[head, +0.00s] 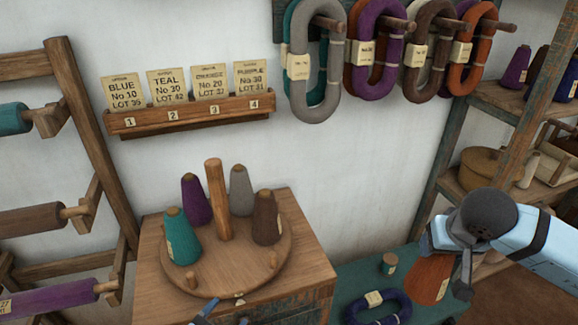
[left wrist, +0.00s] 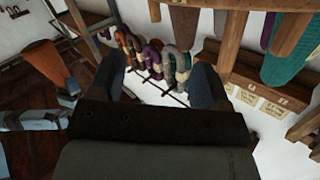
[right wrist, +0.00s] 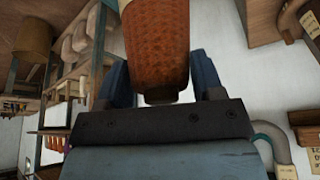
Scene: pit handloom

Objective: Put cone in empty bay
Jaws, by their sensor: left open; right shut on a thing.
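An orange cone (head: 430,278) is held by my right gripper (head: 458,285), right of the round wooden stand (head: 225,283). In the right wrist view the cone (right wrist: 158,45) is between the fingers; it also shows in the left wrist view (left wrist: 38,62). The stand has a central post (head: 218,200) and holds a teal cone (head: 182,238), a purple cone (head: 195,200), a grey cone (head: 241,190) and a brown cone (head: 266,218). Its front part, between two short pegs, is bare. My left gripper (head: 222,318) is open and empty at the stand's front edge, mostly out of the head view.
A green table (head: 345,275) right of the stand bears a dark blue yarn hank (head: 380,308) and a small spool (head: 389,264). Hanks hang on wall pegs above. A card rack (head: 190,115) is on the wall. Bobbin racks are at left, shelves (head: 500,100) at right.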

